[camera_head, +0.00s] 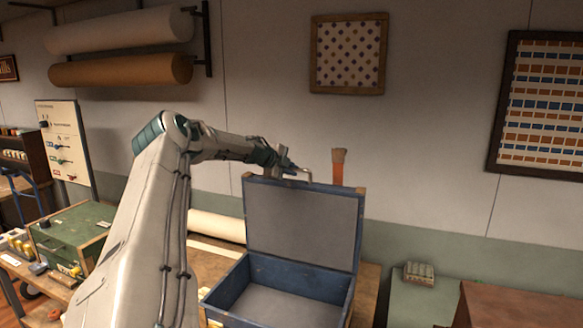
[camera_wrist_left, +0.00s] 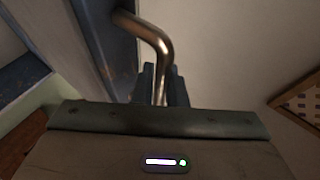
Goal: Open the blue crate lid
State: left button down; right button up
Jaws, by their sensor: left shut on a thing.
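The blue crate (camera_head: 229,293) stands on a wooden workbench, and its grey inside shows empty. Its lid (camera_head: 303,222) stands raised, close to upright, at the back of the crate. A metal handle (camera_head: 304,171) sits at the lid's top edge. My left gripper (camera_head: 292,170) is at that top edge, shut on the handle. In the left wrist view the bent metal handle (camera_wrist_left: 155,40) runs down between the fingers (camera_wrist_left: 162,85), with the blue lid edge (camera_wrist_left: 108,45) beside it. My right gripper is not in view.
A green box (camera_head: 70,237) stands at the left. A brush (camera_head: 339,166) shows behind the lid, and a pale roll (camera_head: 217,225) lies left of the crate. A small carton (camera_head: 419,273) and a brown surface (camera_head: 515,306) are at the right.

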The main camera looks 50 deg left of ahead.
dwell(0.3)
pick_arm(q)
jog(key=c, duration=1.5)
grip_release()
jog(key=shift+s, duration=0.1)
